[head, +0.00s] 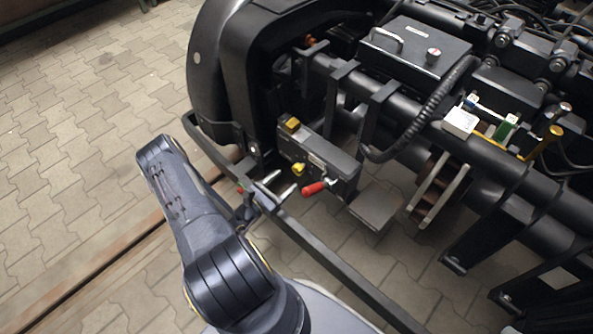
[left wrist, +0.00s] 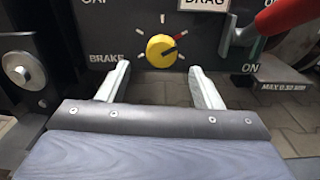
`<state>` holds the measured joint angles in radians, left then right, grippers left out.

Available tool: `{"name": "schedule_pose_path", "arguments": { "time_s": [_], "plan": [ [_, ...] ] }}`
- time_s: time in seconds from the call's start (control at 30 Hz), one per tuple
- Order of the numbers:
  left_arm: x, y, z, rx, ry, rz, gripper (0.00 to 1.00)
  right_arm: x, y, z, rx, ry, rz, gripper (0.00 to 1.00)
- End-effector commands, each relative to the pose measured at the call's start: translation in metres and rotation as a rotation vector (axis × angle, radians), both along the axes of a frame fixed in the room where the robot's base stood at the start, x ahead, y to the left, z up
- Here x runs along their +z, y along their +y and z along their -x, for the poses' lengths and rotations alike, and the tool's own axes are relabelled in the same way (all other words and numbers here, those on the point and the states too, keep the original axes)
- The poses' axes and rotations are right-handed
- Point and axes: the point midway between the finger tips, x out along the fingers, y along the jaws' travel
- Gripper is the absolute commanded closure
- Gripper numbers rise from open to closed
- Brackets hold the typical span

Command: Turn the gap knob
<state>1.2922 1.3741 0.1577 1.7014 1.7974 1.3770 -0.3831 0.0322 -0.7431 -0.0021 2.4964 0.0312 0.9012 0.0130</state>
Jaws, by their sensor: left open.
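The yellow round knob (left wrist: 161,51) sits on the dark panel of a control box, with a dark pointer aimed up and to the right near a red mark. BRAKE is printed at its left, and a cut-off word, perhaps GAP, stands above left. In the head view the knob (head: 298,169) shows on the front of the control box (head: 335,155). My left gripper (left wrist: 159,69) is open, its two pale fingers pointing at the panel on either side below the knob, with nothing between them. In the head view my left gripper (head: 285,182) is just in front of the box. My right gripper is not seen.
A red-handled lever (head: 313,188) is close to the right of the knob; its red grip (left wrist: 285,14) also shows in the left wrist view. A dark rail (head: 325,252) runs below my gripper. Paved floor (head: 80,110) lies open at left.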

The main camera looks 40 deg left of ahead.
Motion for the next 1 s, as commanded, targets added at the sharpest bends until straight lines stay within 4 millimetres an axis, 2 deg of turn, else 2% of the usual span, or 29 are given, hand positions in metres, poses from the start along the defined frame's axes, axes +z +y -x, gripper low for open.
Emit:
{"name": "schedule_pose_path", "arguments": {
  "time_s": [0.2,0.4,0.77,1.0],
  "plan": [
    [-0.001,-0.005,-0.037,-0.007,-0.004,-0.001,0.41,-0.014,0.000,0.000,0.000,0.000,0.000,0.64],
    [0.000,-0.006,-0.061,-0.007,-0.003,-0.002,0.41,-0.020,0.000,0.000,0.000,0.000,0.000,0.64],
    [0.001,-0.007,-0.068,-0.007,-0.001,-0.001,0.41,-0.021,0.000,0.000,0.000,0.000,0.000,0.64],
    [0.001,-0.007,-0.068,-0.007,-0.001,-0.001,0.71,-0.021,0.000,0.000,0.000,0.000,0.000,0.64]
  ]
}}
